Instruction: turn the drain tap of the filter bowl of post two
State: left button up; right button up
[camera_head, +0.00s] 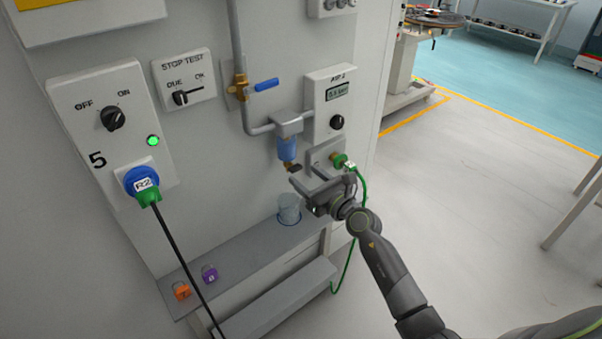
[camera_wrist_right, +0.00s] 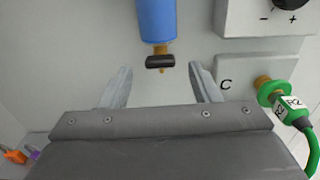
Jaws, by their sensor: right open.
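The filter bowl (camera_head: 288,147) is a blue cylinder under a grey head on the post's wall. Its drain tap (camera_head: 293,168) is a small dark handle at the bottom. In the right wrist view the blue bowl (camera_wrist_right: 156,20) hangs at the top. The dark tap handle (camera_wrist_right: 160,62) lies crosswise below it, with a small brass tip under it. My right gripper (camera_head: 293,179) is open just below the tap. In the wrist view its two fingers (camera_wrist_right: 158,82) stand apart, left and right of the tap, and I see no contact. My left gripper is not in view.
A clear cup (camera_head: 289,208) stands on the grey shelf (camera_head: 245,255) below the bowl. Orange (camera_head: 181,291) and purple (camera_head: 209,273) padlocks lie on it. A green plug (camera_head: 341,161) with a hose sits right of the tap. A blue-handled valve (camera_head: 265,85) is above.

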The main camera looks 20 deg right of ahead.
aim_at(298, 169)
jog(key=shift+x, duration=1.55)
jog(key=c, duration=1)
